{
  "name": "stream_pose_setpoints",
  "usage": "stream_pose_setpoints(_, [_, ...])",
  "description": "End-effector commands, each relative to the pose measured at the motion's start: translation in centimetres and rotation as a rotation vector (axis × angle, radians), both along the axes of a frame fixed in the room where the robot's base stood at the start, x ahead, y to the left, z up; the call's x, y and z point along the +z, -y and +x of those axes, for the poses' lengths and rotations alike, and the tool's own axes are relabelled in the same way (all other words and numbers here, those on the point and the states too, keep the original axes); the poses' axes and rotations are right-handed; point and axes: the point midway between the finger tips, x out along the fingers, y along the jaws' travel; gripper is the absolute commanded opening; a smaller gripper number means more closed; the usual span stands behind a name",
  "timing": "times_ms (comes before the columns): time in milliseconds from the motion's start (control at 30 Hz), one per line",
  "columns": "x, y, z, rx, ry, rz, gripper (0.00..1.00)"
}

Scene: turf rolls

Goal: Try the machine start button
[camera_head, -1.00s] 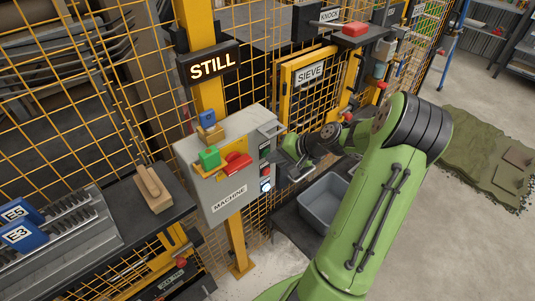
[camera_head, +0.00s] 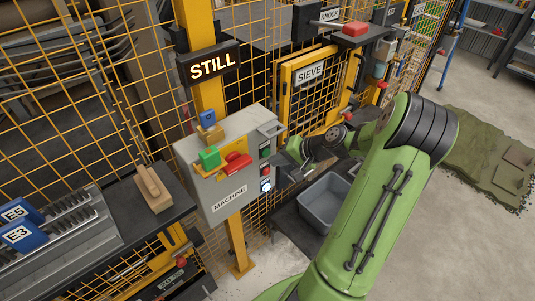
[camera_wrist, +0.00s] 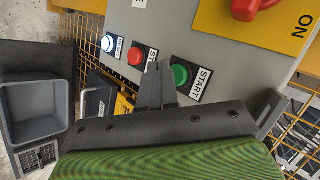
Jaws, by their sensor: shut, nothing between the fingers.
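The grey machine box (camera_head: 222,150) is on a yellow post, with a MACHINE label on its front. In the wrist view its green START button (camera_wrist: 180,74) sits beside a red button (camera_wrist: 135,56) and a lit white button (camera_wrist: 108,43). My gripper (camera_wrist: 160,66) is shut and empty, with its fingertips in front of the panel between the green and red buttons, closer to the green one. I cannot tell whether they touch anything. In the head view my gripper (camera_head: 284,166) is just right of the button column.
A red rotary switch (camera_head: 237,161) on a yellow plate and a green block (camera_head: 209,156) are on the box. A lit STILL sign (camera_head: 210,64) is above. A grey bin (camera_head: 324,202) stands below right. Yellow mesh fence (camera_head: 90,90) runs behind.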

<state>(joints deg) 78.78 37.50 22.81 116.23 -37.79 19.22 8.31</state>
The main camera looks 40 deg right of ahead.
Motion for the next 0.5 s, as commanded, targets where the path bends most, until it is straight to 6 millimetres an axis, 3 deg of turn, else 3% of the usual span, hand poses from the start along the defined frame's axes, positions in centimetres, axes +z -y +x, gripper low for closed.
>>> stream_pose_setpoints(500, [0.0,0.2,-4.3,-0.002,-0.002,0.0,0.0])
